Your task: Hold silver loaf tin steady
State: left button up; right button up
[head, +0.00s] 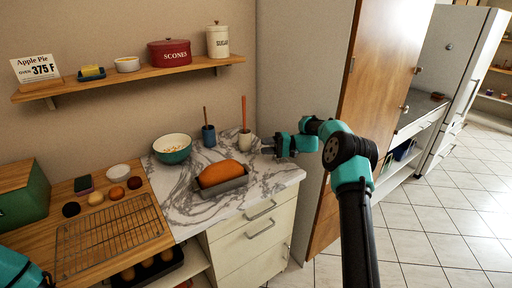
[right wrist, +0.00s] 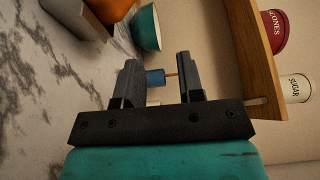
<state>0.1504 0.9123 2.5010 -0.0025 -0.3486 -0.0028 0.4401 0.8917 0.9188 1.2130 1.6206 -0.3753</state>
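The silver loaf tin (head: 222,184) sits on the marble counter with an orange-brown loaf (head: 220,173) in it. In the right wrist view part of the tin (right wrist: 75,14) shows at the top left. My right gripper (head: 268,145) is above the counter's right end, to the right of the tin and apart from it. In the right wrist view its two fingers (right wrist: 160,75) are spread with nothing between them. My left arm shows only as a teal part at the bottom left corner of the head view; its fingers are out of view.
A teal bowl (head: 173,149), a blue cup (head: 208,135) and a white crock (head: 245,141) with an orange handle stand behind the tin. A cooling rack (head: 108,235) lies on the wooden board at left. A shelf (head: 130,77) runs above. Marble left of the tin is bare.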

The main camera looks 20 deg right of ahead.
dwell(0.3)
notch_tip(320, 180, down, 8)
jog(key=shift+f, duration=0.15)
jog(key=x, duration=0.7)
jog(key=shift+a, duration=0.2)
grip_shut()
dwell(0.6)
pick_arm(q)
jog(key=o, duration=1.1)
jog(key=shift+c, duration=0.2)
